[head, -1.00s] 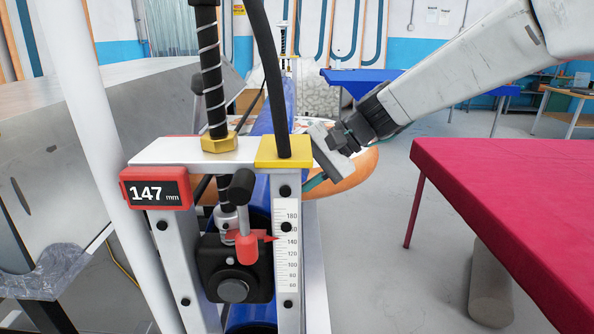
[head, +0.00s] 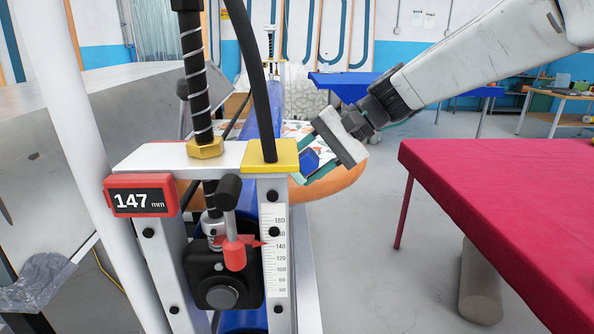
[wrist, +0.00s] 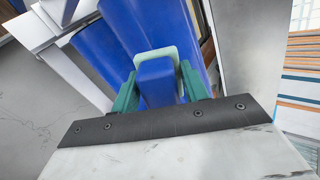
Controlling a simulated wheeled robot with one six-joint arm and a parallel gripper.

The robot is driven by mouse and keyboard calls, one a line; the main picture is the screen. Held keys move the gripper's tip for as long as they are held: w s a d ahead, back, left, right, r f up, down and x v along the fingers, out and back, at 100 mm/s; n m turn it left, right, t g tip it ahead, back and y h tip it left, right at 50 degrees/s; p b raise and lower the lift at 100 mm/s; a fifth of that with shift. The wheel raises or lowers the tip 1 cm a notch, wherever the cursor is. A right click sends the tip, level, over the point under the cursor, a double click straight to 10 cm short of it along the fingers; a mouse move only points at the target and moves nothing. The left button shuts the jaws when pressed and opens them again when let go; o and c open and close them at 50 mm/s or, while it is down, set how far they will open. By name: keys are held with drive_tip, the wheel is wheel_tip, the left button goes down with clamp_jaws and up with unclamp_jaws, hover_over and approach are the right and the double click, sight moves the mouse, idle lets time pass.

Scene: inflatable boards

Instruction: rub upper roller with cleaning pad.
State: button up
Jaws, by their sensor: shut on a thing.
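The blue upper roller (head: 263,112) runs away from me behind the machine's front frame in the head view; the frame hides its near part. My gripper (head: 310,163) is to the right of the roller, behind the frame. Its teal fingers are shut on the cleaning pad (head: 309,161), a blue block with a pale green face edge that shows clearly in the wrist view (wrist: 155,80). Blue roller surfaces (wrist: 100,48) lie beyond the pad there. I cannot tell whether the pad touches a roller.
The front frame (head: 180,157) carries a red display (head: 141,196) reading 147 mm, a threaded post and a black hose. An orange rounded item (head: 340,182) lies below my gripper.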

sight(291, 175)
drive_tip(key=shift+d+r, duration=0.15)
drive_tip(key=shift+d, duration=0.05)
drive_tip(key=shift+v, duration=1.4)
drive_tip(key=shift+x, duration=3.5)
drive_tip(key=shift+x, duration=0.95)
drive_tip(key=shift+s, duration=0.1)
